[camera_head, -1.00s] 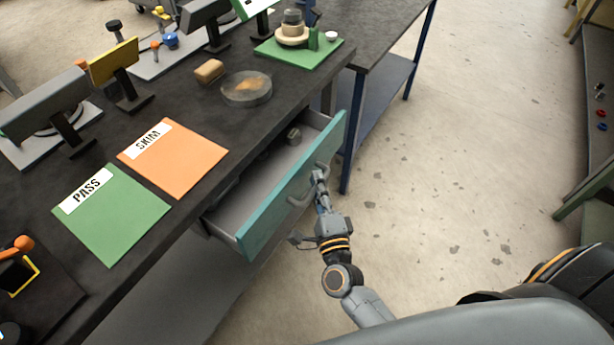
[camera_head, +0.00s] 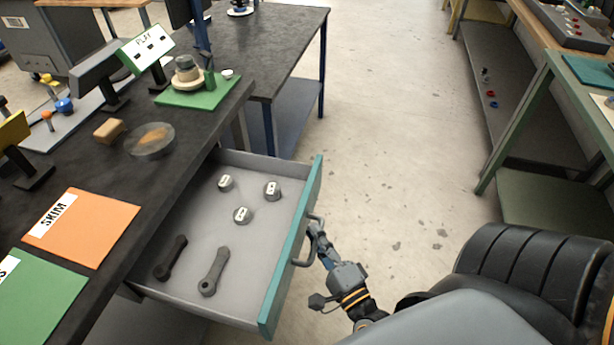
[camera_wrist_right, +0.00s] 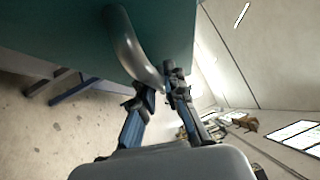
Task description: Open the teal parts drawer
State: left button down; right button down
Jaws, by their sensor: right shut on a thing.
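The teal parts drawer (camera_head: 292,262) is pulled well out of the dark workbench, and its grey inside shows. Inside lie several small round grey parts, such as one at the right (camera_head: 272,190), and two dark lever-shaped parts, one of them nearer the front (camera_head: 213,272). My right gripper (camera_head: 316,240) is shut on the drawer's grey handle (camera_head: 307,254). In the right wrist view the fingers (camera_wrist_right: 160,88) close around the curved handle (camera_wrist_right: 130,45) against the teal front. My left gripper is not in view.
On the bench lie an orange SKIM mat (camera_head: 85,228), a green PASS mat (camera_head: 40,295), a round clear dish (camera_head: 150,139) and a tan block (camera_head: 109,130). A green-framed bench (camera_head: 510,140) stands at the right. The floor between is open.

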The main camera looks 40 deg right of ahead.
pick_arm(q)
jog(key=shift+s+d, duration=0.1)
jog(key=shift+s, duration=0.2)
pick_arm(e)
jog(key=c, duration=1.4)
grip_release()
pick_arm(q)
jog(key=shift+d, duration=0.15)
pick_arm(e)
jog(key=shift+o, duration=0.2)
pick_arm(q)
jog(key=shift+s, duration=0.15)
pick_arm(e)
jog(key=s+a+f, duration=0.1)
jog(key=s, duration=1.1)
jog(key=shift+a+f, duration=0.25)
jog(key=shift+f, duration=0.05)
